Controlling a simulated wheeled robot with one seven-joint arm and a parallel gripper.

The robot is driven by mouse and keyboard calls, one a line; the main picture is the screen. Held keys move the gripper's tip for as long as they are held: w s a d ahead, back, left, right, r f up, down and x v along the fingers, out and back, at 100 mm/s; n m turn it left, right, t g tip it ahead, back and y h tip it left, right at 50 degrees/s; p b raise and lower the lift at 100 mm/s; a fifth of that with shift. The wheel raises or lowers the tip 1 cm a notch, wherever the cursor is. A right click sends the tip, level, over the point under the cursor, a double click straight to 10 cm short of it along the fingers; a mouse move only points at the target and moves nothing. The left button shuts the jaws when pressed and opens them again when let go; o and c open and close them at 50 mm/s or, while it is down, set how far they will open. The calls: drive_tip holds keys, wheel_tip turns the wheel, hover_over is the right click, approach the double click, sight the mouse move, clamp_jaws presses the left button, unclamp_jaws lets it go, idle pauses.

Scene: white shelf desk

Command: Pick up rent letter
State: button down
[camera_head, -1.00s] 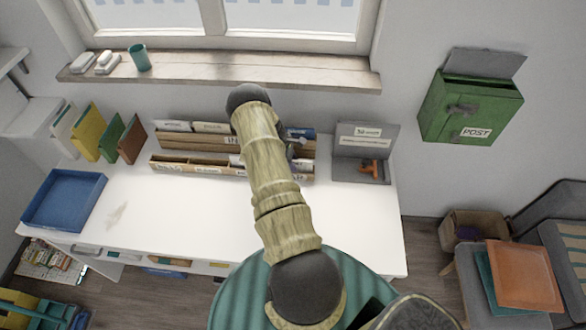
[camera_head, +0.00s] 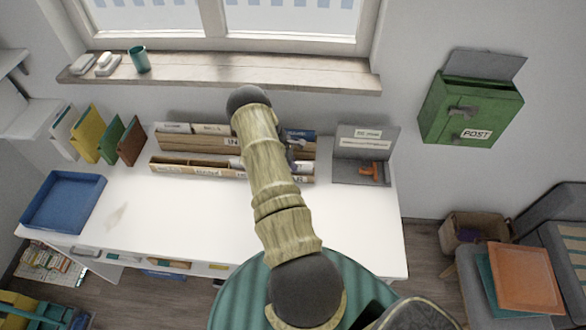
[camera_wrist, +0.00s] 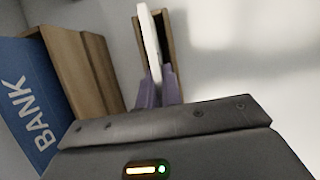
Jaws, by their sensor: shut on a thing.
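In the wrist view a thin white letter (camera_wrist: 149,40) stands nearly upright, seen edge-on, between my gripper's (camera_wrist: 158,88) two purple fingers. My gripper is shut on it. No writing on its face can be read, so whether it is the rent letter cannot be told. A wooden divider or holder wall (camera_wrist: 167,45) is just behind it. In the head view my arm hides the letter and most of my gripper, over the right part of the wooden letter organiser (camera_head: 190,143) at the back of the desk.
A blue folder marked BANK (camera_wrist: 25,100) stands left in the wrist view, beside wooden dividers. On the white desk (camera_head: 200,215) are a blue tray (camera_head: 65,230) and a grey stamp box (camera_head: 350,152). A green post box (camera_head: 470,110) hangs on the right wall. The desk's middle is clear.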

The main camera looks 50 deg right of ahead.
drive_tip(key=shift+r, duration=0.1)
drive_tip(key=shift+r+p, duration=0.35)
drive_tip(key=shift+p, duration=0.2)
drive_tip(key=shift+r+b, duration=0.3)
drive_tip(key=shift+b, duration=0.15)
wheel_tip(320, 180, up, 9)
drive_tip(key=b, duration=0.3)
